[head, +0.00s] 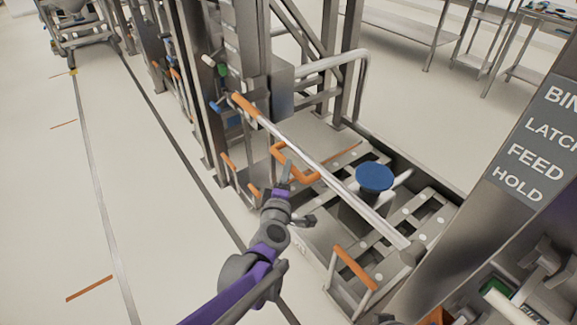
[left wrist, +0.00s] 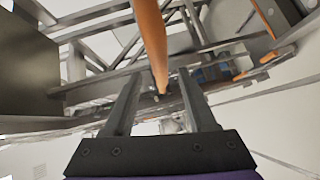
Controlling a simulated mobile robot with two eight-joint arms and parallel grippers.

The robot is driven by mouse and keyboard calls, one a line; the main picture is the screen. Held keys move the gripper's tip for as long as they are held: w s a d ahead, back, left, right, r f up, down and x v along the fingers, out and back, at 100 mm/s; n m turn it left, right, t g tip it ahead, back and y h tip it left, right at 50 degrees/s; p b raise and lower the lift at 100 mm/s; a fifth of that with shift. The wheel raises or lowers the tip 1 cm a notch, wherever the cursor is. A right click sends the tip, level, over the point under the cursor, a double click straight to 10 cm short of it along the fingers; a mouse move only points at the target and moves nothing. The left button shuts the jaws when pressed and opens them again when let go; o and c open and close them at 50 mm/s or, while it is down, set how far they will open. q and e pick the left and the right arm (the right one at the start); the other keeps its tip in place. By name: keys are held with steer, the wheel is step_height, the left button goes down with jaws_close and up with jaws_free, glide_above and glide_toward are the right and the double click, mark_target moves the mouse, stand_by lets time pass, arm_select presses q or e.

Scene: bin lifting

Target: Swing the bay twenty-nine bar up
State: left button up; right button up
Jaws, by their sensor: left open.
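A long grey bar (head: 325,177) with an orange grip (head: 244,104) at its far left end slants down across the bay to a pivot-like block (head: 411,252) at lower right. I cannot read a bay number. My left gripper (head: 284,180) is open, below and left of the bar, close to a bent orange handle (head: 296,166). In the left wrist view an orange rod (left wrist: 150,40) comes down from the top between the spread fingers (left wrist: 158,88); I cannot tell whether it is the bar's grip or the handle, and contact is unclear. My right gripper is not in view.
A blue round-topped post (head: 374,178) stands beside the bar. Steel uprights (head: 246,50) rise behind the grip. Another orange-topped handle (head: 354,267) stands at the front. A sign panel (head: 530,140) reads BIN, LATCH, FEED, HOLD. The floor (head: 130,180) at left is clear.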

arm_select(q)
steer(key=w, duration=0.5)
steer(key=shift+d+f+b, duration=0.3)
steer(key=shift+f, duration=0.05)
jaws_close()
stand_by(1.1)
